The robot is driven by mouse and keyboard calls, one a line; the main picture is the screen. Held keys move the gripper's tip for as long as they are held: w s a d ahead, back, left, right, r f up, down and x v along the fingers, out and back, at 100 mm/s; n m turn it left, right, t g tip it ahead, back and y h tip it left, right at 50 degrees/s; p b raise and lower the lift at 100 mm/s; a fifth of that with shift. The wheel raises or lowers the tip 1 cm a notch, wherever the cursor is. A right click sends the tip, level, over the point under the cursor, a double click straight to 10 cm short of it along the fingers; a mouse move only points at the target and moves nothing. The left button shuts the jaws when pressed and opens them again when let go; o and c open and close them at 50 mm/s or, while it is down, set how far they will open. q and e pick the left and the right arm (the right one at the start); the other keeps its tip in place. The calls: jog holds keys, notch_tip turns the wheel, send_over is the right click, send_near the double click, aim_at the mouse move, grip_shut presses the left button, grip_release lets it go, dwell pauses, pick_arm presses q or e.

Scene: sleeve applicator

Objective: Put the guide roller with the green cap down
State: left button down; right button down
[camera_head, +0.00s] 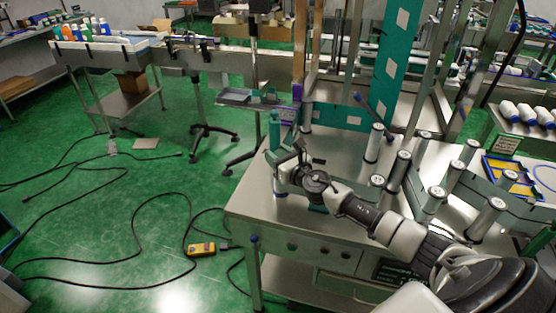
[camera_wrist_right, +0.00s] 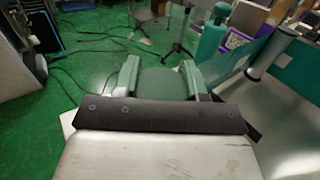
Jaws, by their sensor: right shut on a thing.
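My right gripper (camera_head: 287,162) is above the left end of the steel workbench (camera_head: 262,207). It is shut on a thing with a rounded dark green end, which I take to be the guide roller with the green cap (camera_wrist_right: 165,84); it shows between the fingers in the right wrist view. Most of its body is hidden by the gripper, so I cannot tell whether it touches the bench. A teal cylinder (camera_head: 275,130) stands upright just behind the gripper; it also shows in the right wrist view (camera_wrist_right: 211,42). My left gripper is not in view.
Several steel rollers with pale ends stand to the right, one near the bench middle (camera_head: 374,143). A teal upright panel (camera_head: 388,60) and a purple-edged item (camera_head: 297,92) are behind. The bench's front left area is bare. Cables and a yellow pendant (camera_head: 202,249) lie on the floor.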

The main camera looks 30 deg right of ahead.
jog(key=c, duration=0.6)
grip_release()
jog(key=shift+f, duration=0.1)
jog(key=shift+c, duration=0.2)
jog(key=shift+s, duration=0.15)
jog(key=s+d+b, duration=0.1)
jog(key=s, duration=1)
jog(key=shift+s, duration=0.4)
